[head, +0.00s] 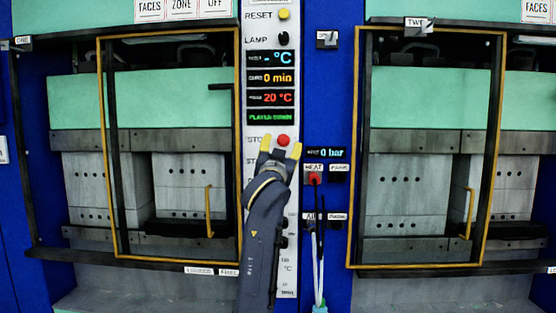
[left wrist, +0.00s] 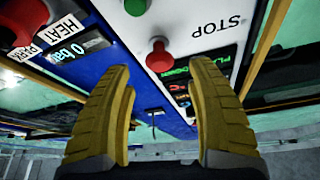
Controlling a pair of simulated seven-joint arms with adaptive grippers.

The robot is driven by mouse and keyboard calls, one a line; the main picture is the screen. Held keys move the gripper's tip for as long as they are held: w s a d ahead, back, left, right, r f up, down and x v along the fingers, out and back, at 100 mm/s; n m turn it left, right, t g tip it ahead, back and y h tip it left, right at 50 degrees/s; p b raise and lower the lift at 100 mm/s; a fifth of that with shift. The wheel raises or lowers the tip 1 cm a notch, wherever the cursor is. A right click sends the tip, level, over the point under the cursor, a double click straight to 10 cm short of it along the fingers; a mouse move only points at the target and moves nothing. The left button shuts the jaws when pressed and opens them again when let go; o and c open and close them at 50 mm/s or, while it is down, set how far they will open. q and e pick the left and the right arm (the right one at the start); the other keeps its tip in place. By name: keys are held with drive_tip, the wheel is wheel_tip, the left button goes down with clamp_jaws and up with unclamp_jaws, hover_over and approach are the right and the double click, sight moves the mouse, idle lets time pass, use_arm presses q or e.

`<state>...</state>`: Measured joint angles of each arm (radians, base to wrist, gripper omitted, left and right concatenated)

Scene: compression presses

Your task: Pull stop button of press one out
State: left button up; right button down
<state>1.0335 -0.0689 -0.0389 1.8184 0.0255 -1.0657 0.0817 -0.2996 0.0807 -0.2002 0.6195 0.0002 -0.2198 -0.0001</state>
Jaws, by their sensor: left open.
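The red stop button (head: 283,140) sits on the white control panel (head: 272,200) of press one, just beyond my left fingertips in the head view. In the left wrist view the red button (left wrist: 159,55) shows beside the word STOP, ahead of the gap between the yellow fingers. My left gripper (head: 281,150) is open with nothing between its fingers, one finger to each side of the button in the head view. It also shows in the left wrist view (left wrist: 160,95). I cannot tell the exact distance to the button. My right gripper is not in view.
A green button (left wrist: 136,6) is next to the stop button. A red HEAT knob (head: 315,178) and pressure display (head: 326,153) are on the blue wall to the right. Yellow-framed press doors (head: 238,120) and (head: 358,120) stand either side. Displays (head: 271,78) are above.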

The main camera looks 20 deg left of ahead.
use_arm(q)
drive_tip(key=v, duration=0.8)
drive_tip(key=shift+s, duration=0.15)
drive_tip(key=shift+f, duration=0.1)
